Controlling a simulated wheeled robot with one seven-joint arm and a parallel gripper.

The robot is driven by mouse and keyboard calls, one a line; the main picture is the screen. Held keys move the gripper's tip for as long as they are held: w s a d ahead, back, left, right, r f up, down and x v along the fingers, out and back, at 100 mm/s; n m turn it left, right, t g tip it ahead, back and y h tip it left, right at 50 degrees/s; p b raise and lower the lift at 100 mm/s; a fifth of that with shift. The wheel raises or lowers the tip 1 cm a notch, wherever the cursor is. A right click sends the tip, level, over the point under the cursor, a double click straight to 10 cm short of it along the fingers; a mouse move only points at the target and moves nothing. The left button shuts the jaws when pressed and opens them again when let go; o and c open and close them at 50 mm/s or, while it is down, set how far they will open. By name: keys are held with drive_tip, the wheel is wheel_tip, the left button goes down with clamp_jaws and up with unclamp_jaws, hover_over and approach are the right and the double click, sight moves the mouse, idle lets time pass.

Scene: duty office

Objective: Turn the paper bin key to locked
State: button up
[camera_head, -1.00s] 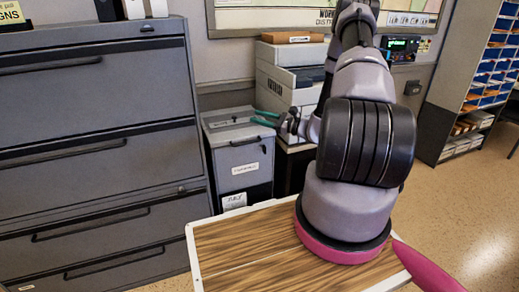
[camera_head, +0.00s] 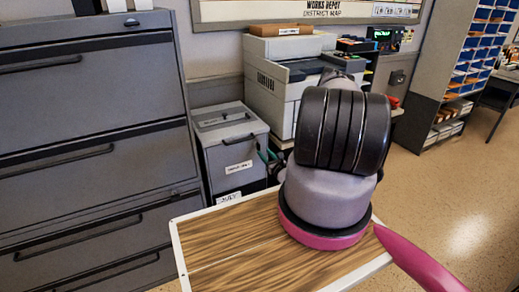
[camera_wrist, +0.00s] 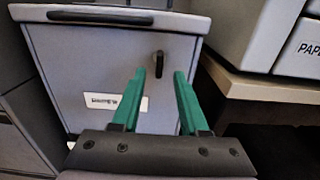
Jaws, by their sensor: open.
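The paper bin (camera_head: 233,150) is a grey box with a slotted lid and a white label, standing between the filing cabinet and the printer stand. In the wrist view its front face (camera_wrist: 75,75) fills the middle. The key (camera_wrist: 158,62) is a small dark piece on the upper right of that face, with its long side about upright. My gripper (camera_wrist: 160,75) has green fingers and is open. The fingertips appear just below the key and to its sides; I cannot tell their depth from it. In the head view my arm largely hides the gripper.
A grey filing cabinet (camera_head: 90,150) stands close on the left of the bin. A printer (camera_head: 285,80) sits on a stand to the right, and the stand's edge (camera_wrist: 265,90) is near my fingers. A wood-topped surface (camera_head: 235,250) lies in front of the bin.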

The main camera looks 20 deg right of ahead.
sight(257, 146)
drive_tip(key=shift+w+a, duration=0.1)
drive_tip(key=shift+w, duration=2.65)
clamp_jaws()
